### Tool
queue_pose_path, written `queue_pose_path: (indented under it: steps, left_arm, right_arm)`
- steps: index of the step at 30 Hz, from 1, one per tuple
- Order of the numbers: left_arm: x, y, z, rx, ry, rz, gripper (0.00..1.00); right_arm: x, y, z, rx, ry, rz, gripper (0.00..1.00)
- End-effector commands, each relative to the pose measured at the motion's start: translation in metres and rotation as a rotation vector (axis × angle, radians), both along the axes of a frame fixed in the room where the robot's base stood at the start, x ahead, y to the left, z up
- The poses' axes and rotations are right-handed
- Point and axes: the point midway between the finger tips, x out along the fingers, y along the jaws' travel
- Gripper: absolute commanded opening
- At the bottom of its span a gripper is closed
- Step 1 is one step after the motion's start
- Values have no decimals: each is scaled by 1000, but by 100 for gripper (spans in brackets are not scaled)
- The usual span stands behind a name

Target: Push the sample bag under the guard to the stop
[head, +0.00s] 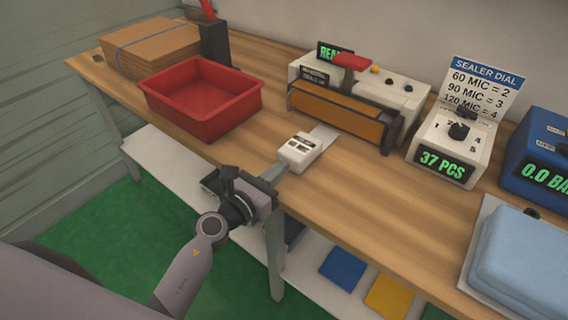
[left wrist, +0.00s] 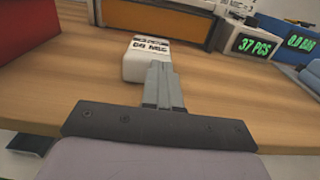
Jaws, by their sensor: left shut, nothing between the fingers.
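The sample bag (head: 300,151) is a small white block with a dark-printed label and a pale flat flap (head: 324,135) towards the sealer. It lies on the bench in front of the orange guard (head: 337,110), the block outside it. In the left wrist view the bag (left wrist: 146,62) is just beyond my fingertips. My left gripper (head: 281,170) is shut and empty, its fingers pointing at the bag's near side; I cannot tell if they touch. The closed fingers (left wrist: 162,72) show in the left wrist view. The stop is not visible. My right gripper is not in view.
The white sealer (head: 395,92) with a red handle (head: 351,62) stands behind the guard. A red bin (head: 200,108) is left. A dial box (head: 443,155) reading "37 PCS" and a blue unit (head: 540,150) are right. Bare bench (head: 390,190) lies right of the bag.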

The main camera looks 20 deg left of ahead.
Motion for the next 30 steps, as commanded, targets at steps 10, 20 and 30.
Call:
queue_pose_path:
  steps: [10,20,30]
  left_arm:
    - [21,-8,0,1,0,1,0]
    - [22,-8,0,0,0,1,0]
    - [64,-23,1,2,-3,-1,0]
  right_arm:
    - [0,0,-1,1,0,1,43]
    - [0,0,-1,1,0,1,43]
    - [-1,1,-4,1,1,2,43]
